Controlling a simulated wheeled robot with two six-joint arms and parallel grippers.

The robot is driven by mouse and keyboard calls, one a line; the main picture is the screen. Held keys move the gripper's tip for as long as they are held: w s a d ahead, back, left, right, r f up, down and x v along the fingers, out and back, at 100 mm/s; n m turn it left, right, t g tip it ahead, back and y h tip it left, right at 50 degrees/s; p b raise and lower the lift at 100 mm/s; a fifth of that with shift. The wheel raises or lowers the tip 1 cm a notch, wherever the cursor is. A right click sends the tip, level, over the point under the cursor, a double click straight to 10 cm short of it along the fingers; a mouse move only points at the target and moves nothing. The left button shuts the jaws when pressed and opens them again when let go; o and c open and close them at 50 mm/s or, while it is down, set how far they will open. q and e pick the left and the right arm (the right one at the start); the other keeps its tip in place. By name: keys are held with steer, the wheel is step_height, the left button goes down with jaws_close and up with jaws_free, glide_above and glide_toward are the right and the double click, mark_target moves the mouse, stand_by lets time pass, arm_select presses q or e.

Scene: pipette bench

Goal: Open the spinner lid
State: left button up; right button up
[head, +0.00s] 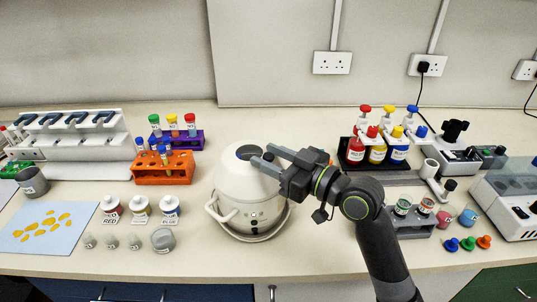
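The spinner (236,217) is a white rounded machine in the middle of the bench. Its domed lid (232,178) has a dark blue round patch on top and appears down on the body. A looped white handle sticks out at the spinner's left side. My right gripper (265,156) reaches in from the right over the top of the lid. Its two fingers are apart with nothing seen between them, and they cover part of the lid's right side. I cannot tell whether they touch the lid. My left gripper is not in view.
Orange (163,174) and purple (188,142) tube racks stand left of the spinner. Labelled jars (170,210) stand at its left front. A black rack (352,167) with coloured bottles is behind my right arm. Bare bench lies along the front edge.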

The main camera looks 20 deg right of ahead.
steer(key=shift+w+a, duration=0.25)
steer(key=shift+w, duration=0.05)
jaws_close()
stand_by(0.3)
